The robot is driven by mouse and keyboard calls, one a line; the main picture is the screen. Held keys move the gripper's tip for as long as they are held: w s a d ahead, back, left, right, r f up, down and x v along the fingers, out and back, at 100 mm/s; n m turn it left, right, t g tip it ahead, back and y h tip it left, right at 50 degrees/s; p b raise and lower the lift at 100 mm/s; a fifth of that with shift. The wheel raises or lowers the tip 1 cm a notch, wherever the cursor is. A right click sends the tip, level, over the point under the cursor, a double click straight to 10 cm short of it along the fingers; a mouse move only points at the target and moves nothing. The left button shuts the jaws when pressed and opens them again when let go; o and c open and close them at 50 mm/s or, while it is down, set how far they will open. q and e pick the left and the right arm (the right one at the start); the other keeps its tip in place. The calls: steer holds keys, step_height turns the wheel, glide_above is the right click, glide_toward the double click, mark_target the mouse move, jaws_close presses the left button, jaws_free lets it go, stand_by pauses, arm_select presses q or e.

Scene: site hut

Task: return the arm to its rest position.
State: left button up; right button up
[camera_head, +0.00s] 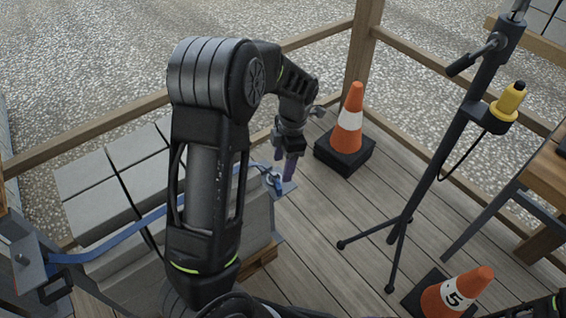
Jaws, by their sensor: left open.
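My left arm (208,150) rises from the bottom of the head view, bends at a high elbow and reaches right and down. My left gripper (290,168) points down over the deck, near the right end of a blue strap (150,217). It is open, and I see nothing held in it. Its fingers are small here, and I cannot tell whether they touch the strap's end fitting (273,181).
Grey blocks (98,172) stand on a wooden pallet (262,256) at left, partly hidden by my arm. An orange cone (349,120) stands beyond the gripper; another, marked 5 (455,292), stands lower right. A black tripod (440,150) stands right. The middle deck (320,245) is clear.

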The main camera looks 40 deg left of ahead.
stand_by(0.7)
arm_select(q)
steer(key=w+d+f+m+t+h, duration=0.2)
steer(key=w+d+f+m+t, duration=0.15)
steer(key=d+f+m, duration=1.2)
steer(key=s+d+f+m+g+h, duration=0.15)
steer(key=s+d+m, duration=0.25)
steer(key=s, duration=0.4)
steer(key=s+d+f+m+t+h, duration=0.1)
steer(key=s+d+f+m, duration=0.2)
steer(key=s, duration=0.4)
steer(key=s+d+f+m+g+h, duration=0.1)
steer(key=s+d+m, duration=0.35)
steer(key=s, duration=0.35)
step_height(320, 180, up, 23)
steer(key=d+p, duration=0.1)
steer(key=p, duration=2.2)
steer(key=shift+w+d+r, duration=0.15)
steer(key=shift+w+r, duration=0.05)
steer(key=shift+w, duration=0.2)
